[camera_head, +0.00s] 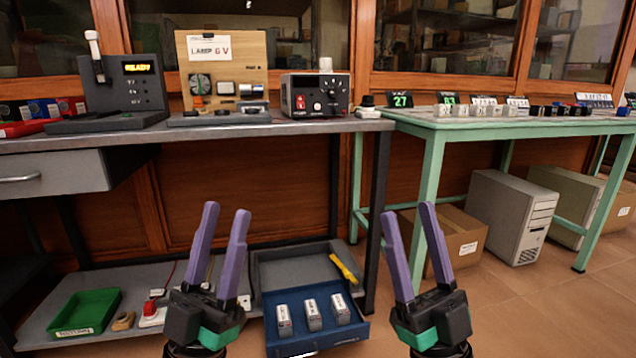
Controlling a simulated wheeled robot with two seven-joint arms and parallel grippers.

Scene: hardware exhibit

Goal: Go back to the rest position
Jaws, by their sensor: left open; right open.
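My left gripper (224,226) is upright in front of the grey workbench's lower shelf, its two purple fingers apart and nothing between them. My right gripper (407,220) is upright to the right of the bench leg, its purple fingers apart and empty. Both stand at about the same height in the lower part of the head view. The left gripper's body hides part of the lower shelf. No object is held by either gripper.
A green table (450,122) stands right. Below are a blue tray (315,340) with batteries, a green tray (85,312) and a computer case (508,215).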

